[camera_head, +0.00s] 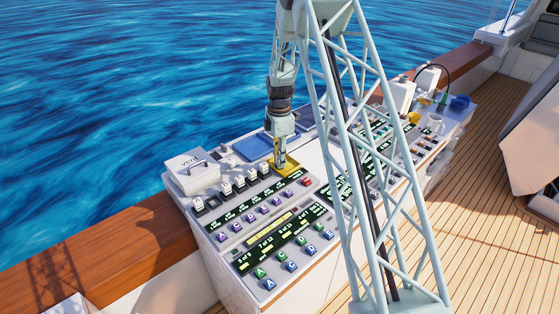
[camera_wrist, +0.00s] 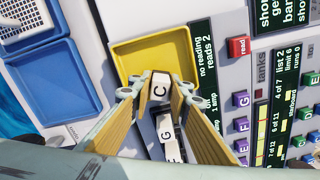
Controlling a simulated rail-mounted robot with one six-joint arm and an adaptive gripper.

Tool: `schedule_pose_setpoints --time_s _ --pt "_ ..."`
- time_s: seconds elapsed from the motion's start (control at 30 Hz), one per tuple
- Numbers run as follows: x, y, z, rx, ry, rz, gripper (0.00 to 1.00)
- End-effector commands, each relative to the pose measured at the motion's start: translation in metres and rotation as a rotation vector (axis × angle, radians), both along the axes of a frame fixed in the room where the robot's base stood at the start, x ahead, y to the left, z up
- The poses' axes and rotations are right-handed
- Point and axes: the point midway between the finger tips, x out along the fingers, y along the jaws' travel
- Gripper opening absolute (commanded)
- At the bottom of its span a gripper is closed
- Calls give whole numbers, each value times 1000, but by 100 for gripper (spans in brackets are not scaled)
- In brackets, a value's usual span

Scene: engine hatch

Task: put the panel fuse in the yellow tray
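A small white fuse lettered C (camera_wrist: 160,90) sits between my gripper's fingertips (camera_wrist: 161,80) in the wrist view, with the pads against both its sides. The yellow tray (camera_wrist: 146,55) is just beyond the fingertips, and its bottom looks empty in the part that shows. In the head view my gripper (camera_head: 281,163) points down at the near-left part of the yellow tray (camera_head: 292,170). The held fuse's height above the tray is hard to judge.
More white fuses, lettered F (camera_wrist: 165,128) and G (camera_wrist: 172,151), stand in a row on the panel (camera_head: 239,183). A blue tray (camera_head: 254,147) and a white box (camera_head: 190,170) are near. A red button (camera_wrist: 238,47) lies right of the tray.

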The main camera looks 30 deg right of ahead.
Motion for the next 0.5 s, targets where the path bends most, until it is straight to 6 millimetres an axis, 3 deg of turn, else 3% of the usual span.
schedule_pose_setpoints --time_s 0.13,0.5 --pt "0 0 0 0 0 0 30" --pt "0 0 0 0 1 0 30"
